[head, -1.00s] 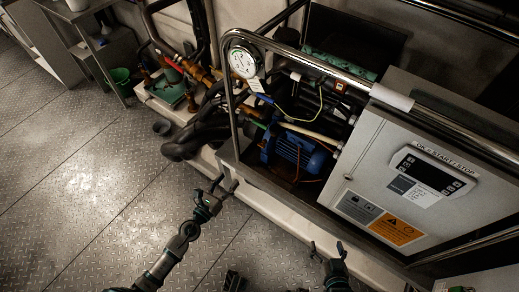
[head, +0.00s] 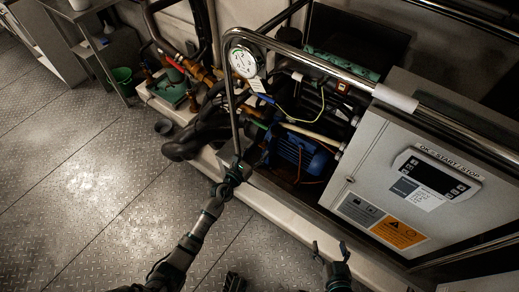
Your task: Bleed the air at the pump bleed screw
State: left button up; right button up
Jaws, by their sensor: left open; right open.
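The blue pump motor (head: 302,152) sits low inside the chiller frame, among hoses and wires. I cannot make out the bleed screw; it is too small or hidden among the dark parts. My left gripper (head: 237,163) is open at the foot of the chrome rail post (head: 234,112), left of the motor and overlapping the frame's lower edge in the picture. I cannot tell whether it touches the post. My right gripper (head: 330,248) is open and empty in front of the frame's base, below the grey control cabinet.
A round gauge (head: 243,62) stands behind the rail. The grey control cabinet (head: 372,160) with its panel fills the right. Black insulated pipes (head: 190,146) stick out left of the post. The metal floor (head: 90,190) at left is clear.

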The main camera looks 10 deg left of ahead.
pick_arm(q)
jog(key=shift+w+d, duration=0.2)
jog(key=shift+w, duration=0.35)
pick_arm(e)
jog(key=shift+w+a+r+t, duration=0.1)
jog(key=shift+w+r+t, duration=0.1)
jog(key=shift+r+t, duration=0.15)
pick_arm(q)
grip_shut()
pick_arm(e)
jog(key=shift+w, duration=0.1)
jog(key=shift+f, duration=0.15)
pick_arm(q)
jog(key=shift+a+n+p, duration=0.1)
jog(key=shift+n+p, duration=1.55)
jog(key=shift+n, duration=3.75)
pick_arm(e)
jog(key=s+d+f+g+h, duration=0.1)
jog(key=s+d+f+g, duration=0.2)
jog(key=s+f+g, duration=0.2)
jog(key=shift+s+d+f+g+h, duration=0.25)
jog(key=shift+s+g, duration=0.7)
jog(key=shift+s, duration=1.1)
